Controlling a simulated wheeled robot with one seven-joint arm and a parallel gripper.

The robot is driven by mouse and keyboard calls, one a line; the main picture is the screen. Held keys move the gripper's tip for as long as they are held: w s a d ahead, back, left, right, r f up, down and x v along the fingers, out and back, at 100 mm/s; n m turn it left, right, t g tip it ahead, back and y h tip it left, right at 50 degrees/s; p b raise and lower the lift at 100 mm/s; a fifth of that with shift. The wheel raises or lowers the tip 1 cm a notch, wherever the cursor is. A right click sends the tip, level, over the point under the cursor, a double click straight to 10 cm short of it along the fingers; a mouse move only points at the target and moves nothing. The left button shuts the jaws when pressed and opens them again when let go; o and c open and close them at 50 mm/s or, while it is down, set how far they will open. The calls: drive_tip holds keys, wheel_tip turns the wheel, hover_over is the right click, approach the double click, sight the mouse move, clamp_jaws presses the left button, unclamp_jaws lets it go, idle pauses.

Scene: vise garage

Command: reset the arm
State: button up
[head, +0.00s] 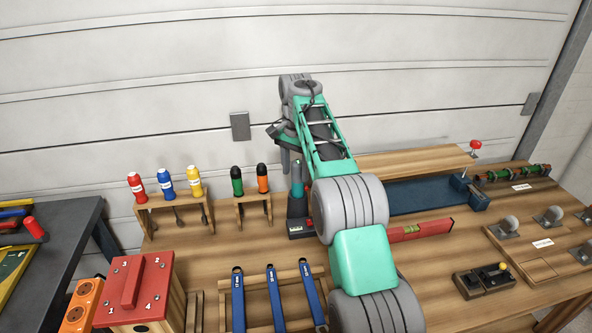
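My arm reaches out over the wooden workbench (390,258) from the bottom of the head view. Its wrist bends down at the far end, and my gripper (286,158) points down there, mostly hidden behind my arm. A teal and black cordless drill (297,206) is upright at the gripper, its dark battery base (301,229) at or just above the bench top. The gripper overlaps the drill's upper part in the picture. I cannot tell whether the fingers are closed on it.
Screwdrivers stand in wooden racks (163,204) left of the drill. Blue-handled tools (273,297) lie in front in a wooden holder. A red numbered box (134,288) is front left. A red level (421,230) and a blue vise (430,195) are right. The garage door (200,60) is behind.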

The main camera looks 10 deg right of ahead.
drive_tip(key=o, duration=0.5)
drive_tip(key=shift+f, duration=0.1)
idle(0.3)
wheel_tip(320, 180, up, 7)
drive_tip(key=p, duration=0.7)
